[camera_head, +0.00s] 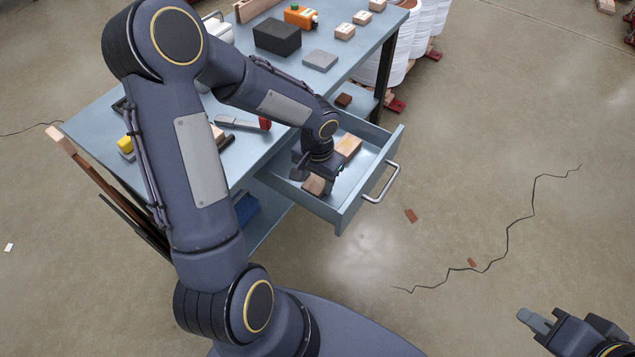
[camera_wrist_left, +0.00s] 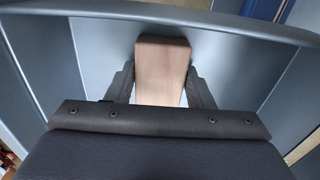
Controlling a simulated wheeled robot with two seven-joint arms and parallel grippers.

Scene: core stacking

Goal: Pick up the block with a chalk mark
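A wooden block (camera_head: 314,184) is in the front part of the open drawer, at my left gripper (camera_head: 308,178). In the left wrist view this block (camera_wrist_left: 162,68) is between the two fingers (camera_wrist_left: 161,80), which appear to touch its sides. A second wooden block (camera_head: 348,146) lies deeper in the drawer, apart from the gripper. No chalk mark shows on the visible faces of either block. My right gripper (camera_head: 568,322) is at the lower right over the floor, with its fingers apart and nothing between them.
The drawer (camera_head: 361,192) is pulled out of a blue-grey workbench (camera_head: 105,115). Its walls stand close around the left gripper. The cracked floor to the right is mostly clear.

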